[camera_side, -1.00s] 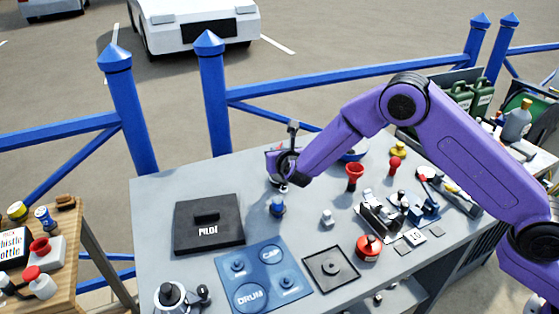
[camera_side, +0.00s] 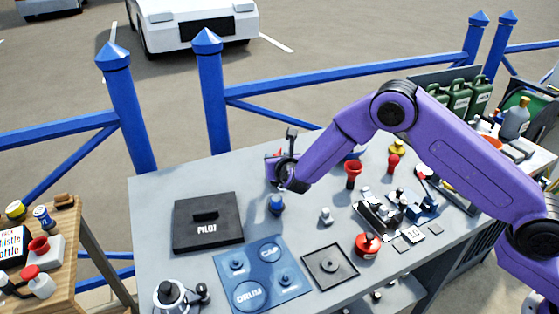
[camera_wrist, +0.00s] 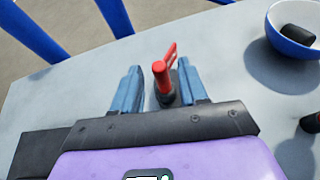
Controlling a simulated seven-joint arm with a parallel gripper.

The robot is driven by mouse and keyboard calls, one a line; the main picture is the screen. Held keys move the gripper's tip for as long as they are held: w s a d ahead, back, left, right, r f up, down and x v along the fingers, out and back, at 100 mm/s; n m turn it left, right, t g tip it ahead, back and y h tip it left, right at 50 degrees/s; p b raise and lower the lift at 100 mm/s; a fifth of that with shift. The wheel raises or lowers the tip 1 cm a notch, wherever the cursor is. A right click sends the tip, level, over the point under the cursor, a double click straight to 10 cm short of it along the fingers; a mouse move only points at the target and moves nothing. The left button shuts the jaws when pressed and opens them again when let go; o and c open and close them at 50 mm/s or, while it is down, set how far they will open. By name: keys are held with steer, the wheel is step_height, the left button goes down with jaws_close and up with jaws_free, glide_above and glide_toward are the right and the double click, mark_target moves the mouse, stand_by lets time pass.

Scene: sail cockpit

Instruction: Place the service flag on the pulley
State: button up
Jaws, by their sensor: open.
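The service flag appears to be the red post with a small red flag (camera_wrist: 161,80) on a dark base in the wrist view. It stands between the two blue fingers of my gripper (camera_wrist: 160,75), which are open with a gap on each side of it. In the side view, my gripper (camera_side: 284,178) is low over the far part of the grey table, and its fingers are mostly hidden by the wrist. A bit of red shows just behind it. I cannot tell for sure which part is the pulley.
A blue and white bowl (camera_wrist: 296,48) holding a dark object is to the right. A black PILOT case (camera_side: 208,224), a blue CAP and DRUM board (camera_side: 262,271), a black square tray (camera_side: 330,268) and a red funnel-shaped part (camera_side: 353,174) are on the table. A blue railing runs behind.

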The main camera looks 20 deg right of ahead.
steer(key=v, duration=1.2)
steer(key=shift+r, duration=0.2)
steer(key=s+d+r+m+g+h, duration=0.1)
steer(key=s+d+r+m+g, duration=0.2)
steer(key=s+d+m, duration=0.25)
steer(key=s+d+r+m+g+h, duration=0.1)
steer(key=s+d+r+m+g, duration=0.15)
steer(key=s+d+m, duration=0.35)
steer(key=s+d+m+g+y, duration=0.2)
steer(key=s+d+m+g, duration=0.2)
steer(key=s, duration=0.9)
steer(key=s+d+r+m+g+y, duration=0.1)
steer(key=s+d+m+g+y, duration=0.2)
steer(key=s, duration=1.1)
steer(key=shift+d+m+g, duration=0.35)
steer(key=shift+d+m, duration=0.35)
steer(key=shift+m, duration=0.55)
